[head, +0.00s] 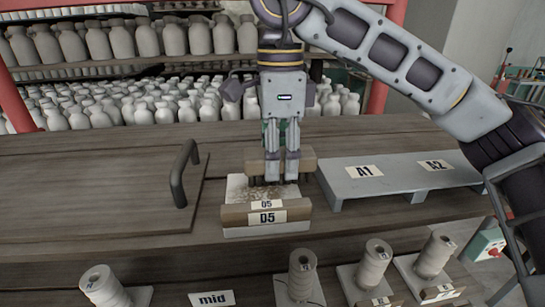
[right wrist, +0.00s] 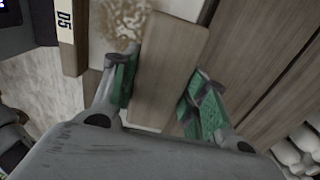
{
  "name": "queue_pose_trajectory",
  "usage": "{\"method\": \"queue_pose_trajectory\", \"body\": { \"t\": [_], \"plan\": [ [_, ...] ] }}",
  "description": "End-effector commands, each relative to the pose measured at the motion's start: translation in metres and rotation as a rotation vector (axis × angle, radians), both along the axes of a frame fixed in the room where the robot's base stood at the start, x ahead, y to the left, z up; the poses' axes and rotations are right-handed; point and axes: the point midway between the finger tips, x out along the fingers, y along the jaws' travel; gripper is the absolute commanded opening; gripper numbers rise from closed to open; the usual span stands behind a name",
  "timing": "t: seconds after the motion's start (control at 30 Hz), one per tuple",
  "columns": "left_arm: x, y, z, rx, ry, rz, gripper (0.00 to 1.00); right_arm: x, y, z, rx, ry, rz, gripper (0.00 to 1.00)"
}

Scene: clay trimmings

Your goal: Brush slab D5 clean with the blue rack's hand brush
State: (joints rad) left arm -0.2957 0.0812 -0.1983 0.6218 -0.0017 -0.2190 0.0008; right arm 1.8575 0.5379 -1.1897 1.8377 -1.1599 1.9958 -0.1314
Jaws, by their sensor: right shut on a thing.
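Slab D5 (head: 236,190) is a pale slab with brown crumbs over its top, lying on the wooden bench behind a wooden block labelled D5 (head: 235,215). Its crumb-covered surface also shows at the top of the right wrist view (right wrist: 122,18). My right gripper (head: 275,180) points down over the slab's far part and is shut on the wooden hand brush (head: 308,164). The brush's flat brown body (right wrist: 172,65) shows between the green-padded fingers. Its bristles are hidden, so I cannot tell whether they touch the slab. My left gripper is not in view.
A wooden board with a dark handle (head: 183,175) lies left of the slab. A low grey-blue stand labelled A1 and A2 (head: 400,178) is on the right. Several spools (head: 302,275) and a "mid" sign (head: 211,299) stand in front. Shelves of pale bottles are behind.

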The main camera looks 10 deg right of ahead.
Motion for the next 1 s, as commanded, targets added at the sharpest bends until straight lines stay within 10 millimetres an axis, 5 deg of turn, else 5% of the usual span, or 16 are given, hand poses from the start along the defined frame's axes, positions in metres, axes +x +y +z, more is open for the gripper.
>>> {"method": "queue_pose_trajectory", "body": {
  "t": [1.0],
  "plan": [
    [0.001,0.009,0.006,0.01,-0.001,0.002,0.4,0.0,0.03,-0.001,0.002,0.0,0.0,0.25]
  ]
}}
